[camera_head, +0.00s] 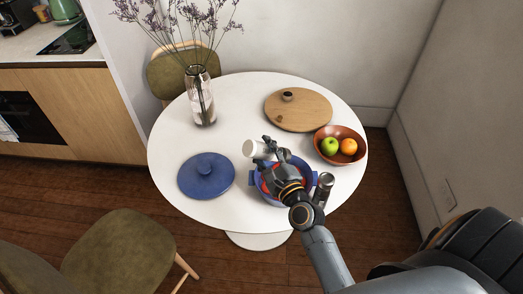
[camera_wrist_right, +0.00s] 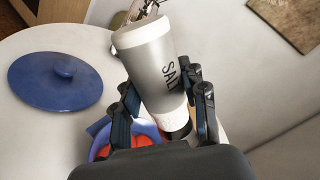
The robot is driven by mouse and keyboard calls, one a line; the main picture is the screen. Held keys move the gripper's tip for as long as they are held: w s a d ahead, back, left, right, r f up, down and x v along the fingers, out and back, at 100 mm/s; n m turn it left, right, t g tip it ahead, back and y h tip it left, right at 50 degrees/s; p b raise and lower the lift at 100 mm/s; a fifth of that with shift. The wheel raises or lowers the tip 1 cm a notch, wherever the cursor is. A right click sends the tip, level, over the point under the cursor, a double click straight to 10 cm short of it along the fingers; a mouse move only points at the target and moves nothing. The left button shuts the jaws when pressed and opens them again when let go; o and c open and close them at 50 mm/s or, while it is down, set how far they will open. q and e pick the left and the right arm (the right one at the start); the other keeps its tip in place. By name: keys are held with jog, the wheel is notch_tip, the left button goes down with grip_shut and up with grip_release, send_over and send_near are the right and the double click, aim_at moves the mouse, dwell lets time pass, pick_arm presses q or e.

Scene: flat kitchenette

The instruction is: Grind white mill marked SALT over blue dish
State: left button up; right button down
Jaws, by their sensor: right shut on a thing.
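The white mill (camera_head: 256,149) is held tilted, nearly on its side, in my right gripper (camera_head: 272,152). In the right wrist view the mill (camera_wrist_right: 147,70) shows dark letters, partly hidden, reading "SAL", and the gripper's dark fingers (camera_wrist_right: 163,98) are on both sides of it. The blue dish (camera_head: 253,184) with red contents stands on the table under my right gripper and is partly hidden by it. The dish also shows low in the right wrist view (camera_wrist_right: 101,128). The mill is above the dish, towards its far left side. My left gripper is out of view.
A dark mill (camera_head: 323,188) stands close to the dish's right side. A blue lid (camera_head: 205,178), a glass vase (camera_head: 201,98), a wooden board (camera_head: 303,112) and a fruit bowl (camera_head: 328,157) are also on the white round table (camera_head: 240,90). Chairs stand around it.

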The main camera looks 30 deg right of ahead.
jog(key=shift+s+d, duration=0.25)
jog(key=shift+d, duration=0.2)
dwell(0.5)
jog(key=shift+s+d, duration=0.2)
jog(key=shift+d, duration=0.1)
jog(key=shift+s+d, duration=0.1)
jog(key=shift+d, duration=0.05)
jog(key=shift+w+r, duration=0.1)
jog(key=shift+w, duration=0.1)
jog(key=shift+w+a, duration=0.2)
jog(key=shift+w, duration=0.4)
jog(key=shift+w+a, duration=0.15)
jog(key=shift+w, duration=0.45)
jog(key=shift+a, duration=0.15)
jog(key=shift+s+a+p, duration=0.15)
jog(key=shift+a+p, duration=0.1)
jog(key=shift+a, duration=0.3)
jog(key=shift+s+a+p, duration=0.15)
jog(key=shift+a+p, duration=0.05)
jog(key=shift+a, duration=0.35)
jog(key=shift+a, duration=0.1)
